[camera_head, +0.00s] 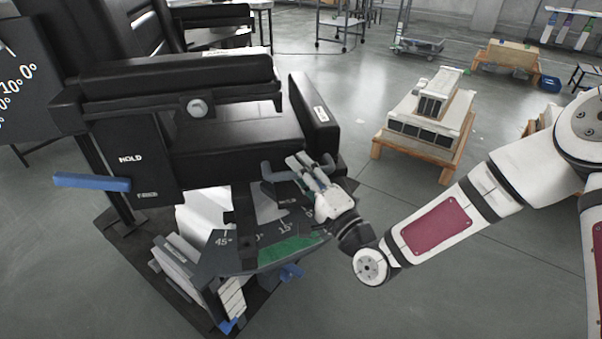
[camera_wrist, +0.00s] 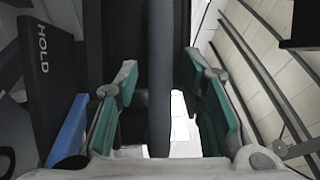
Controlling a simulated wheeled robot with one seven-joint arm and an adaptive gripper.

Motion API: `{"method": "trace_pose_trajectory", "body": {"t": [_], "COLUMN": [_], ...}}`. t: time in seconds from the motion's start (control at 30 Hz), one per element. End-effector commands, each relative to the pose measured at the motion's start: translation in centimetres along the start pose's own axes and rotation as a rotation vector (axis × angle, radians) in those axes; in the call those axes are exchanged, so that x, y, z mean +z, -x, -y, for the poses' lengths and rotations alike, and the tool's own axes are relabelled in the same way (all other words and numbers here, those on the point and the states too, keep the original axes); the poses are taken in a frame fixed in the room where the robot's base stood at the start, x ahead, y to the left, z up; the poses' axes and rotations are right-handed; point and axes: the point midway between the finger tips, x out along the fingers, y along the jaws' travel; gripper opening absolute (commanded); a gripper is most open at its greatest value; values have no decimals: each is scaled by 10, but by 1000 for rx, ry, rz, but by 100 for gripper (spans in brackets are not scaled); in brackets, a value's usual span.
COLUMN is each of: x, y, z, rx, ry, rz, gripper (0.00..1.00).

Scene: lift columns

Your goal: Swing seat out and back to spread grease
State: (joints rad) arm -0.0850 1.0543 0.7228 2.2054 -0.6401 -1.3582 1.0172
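The black seat (camera_head: 225,138) stands at the left in the head view, with a padded side piece (camera_head: 314,115) at its right end. A grey-blue handle (camera_head: 268,171) sticks out under the seat's right end. My gripper (camera_head: 302,166) is at this handle. In the wrist view, a dark upright bar (camera_wrist: 160,50), apparently the handle, runs between the green pads of my open gripper (camera_wrist: 163,95). Gaps show on both sides of it. Below the seat is an angle plate (camera_head: 222,240) marked 45° and 15°, with a green band (camera_head: 290,250). My gripper hides part of it.
A panel marked HOLD (camera_head: 130,160) carries a blue lever (camera_head: 92,182); the lever also shows in the wrist view (camera_wrist: 68,132). A wooden pallet with grey units (camera_head: 425,125) stands at the back right. The floor between seat and pallet is clear.

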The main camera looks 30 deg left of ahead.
Motion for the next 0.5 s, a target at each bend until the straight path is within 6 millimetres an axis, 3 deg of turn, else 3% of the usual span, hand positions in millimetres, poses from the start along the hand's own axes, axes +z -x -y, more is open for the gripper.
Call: {"method": "trace_pose_trajectory", "body": {"t": [0.17, 0.3, 0.5], "x": [0, 0, 0], "y": [0, 0, 0], "z": [0, 0, 0], "rx": [0, 0, 1], "ry": [0, 0, 0], "rz": [0, 1, 1], "gripper": [34, 2, 0]}}
